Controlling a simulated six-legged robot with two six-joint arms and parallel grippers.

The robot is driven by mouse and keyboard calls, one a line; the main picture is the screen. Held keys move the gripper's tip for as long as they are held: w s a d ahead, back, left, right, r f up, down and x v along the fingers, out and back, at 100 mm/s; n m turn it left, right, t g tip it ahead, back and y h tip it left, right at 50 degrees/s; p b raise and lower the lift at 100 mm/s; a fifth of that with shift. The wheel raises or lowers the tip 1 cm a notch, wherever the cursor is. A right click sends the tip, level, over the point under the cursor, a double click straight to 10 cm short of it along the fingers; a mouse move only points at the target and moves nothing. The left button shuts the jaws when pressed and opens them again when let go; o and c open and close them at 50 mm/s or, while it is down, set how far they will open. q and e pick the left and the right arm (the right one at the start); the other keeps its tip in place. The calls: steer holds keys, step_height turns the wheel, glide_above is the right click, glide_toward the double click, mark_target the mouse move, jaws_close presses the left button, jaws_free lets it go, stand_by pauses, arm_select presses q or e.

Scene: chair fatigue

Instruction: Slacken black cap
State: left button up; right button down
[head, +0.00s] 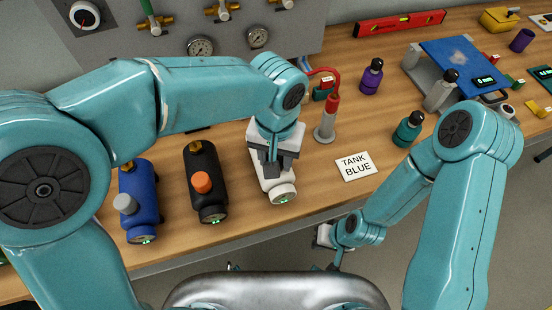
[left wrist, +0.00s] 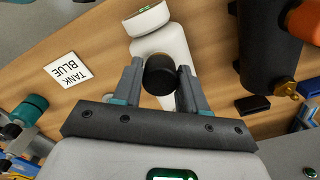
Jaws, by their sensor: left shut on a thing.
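The white tank (head: 281,191) lies on the wooden bench with a small green-lit gauge at its near end. My left gripper (head: 270,168) is over it, pointing down. In the left wrist view the black cap (left wrist: 160,74) sits on the white tank (left wrist: 165,42), between the two fingers of the left gripper (left wrist: 162,85), which is shut on it. In the head view the gripper hides the cap. My right gripper (head: 325,236) is low in front of the bench edge, small and partly hidden by its own arm, so its opening is unclear.
A "TANK BLUE" card (head: 356,166) and a grey stand with a red handle (head: 327,122) are to the right. Small bottles stand farther right.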

arm_select(q)
steer(key=shift+n, duration=0.7)
steer(key=shift+n+b, duration=0.4)
steer(key=shift+n, duration=0.3)
steer(key=o, duration=0.6)
steer(key=shift+c, duration=0.2)
step_height(320, 180, up, 16)
steer(key=shift+r+p, duration=0.2)
steer(key=shift+p, duration=0.25)
